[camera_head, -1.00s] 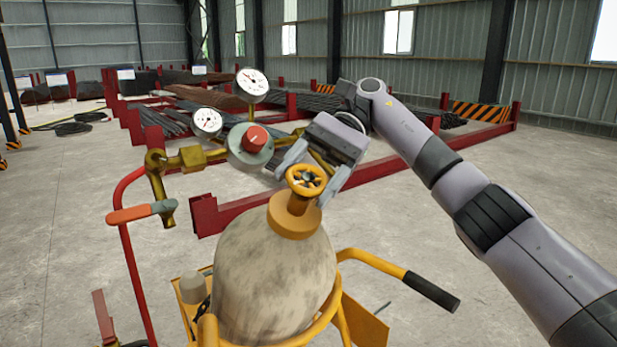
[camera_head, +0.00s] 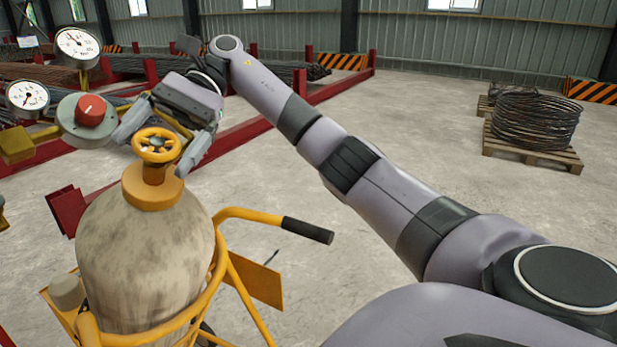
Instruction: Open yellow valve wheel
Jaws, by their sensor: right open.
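The yellow valve wheel (camera_head: 157,145) sits on top of a mottled beige gas cylinder (camera_head: 145,255), on a yellow collar. My right gripper (camera_head: 152,158) comes from behind the wheel with its fingers spread. One finger shows to the left of the wheel and the other to its right. The gripper is open, and I cannot tell whether a finger touches the wheel. My left gripper is not in view.
Two gauges (camera_head: 78,47) and a regulator with a red knob (camera_head: 90,110) stand left of the wheel. A yellow cart with a black-gripped handle (camera_head: 308,230) holds the cylinder. Red racks with rebar lie behind. A wire coil (camera_head: 535,120) sits on a pallet at right.

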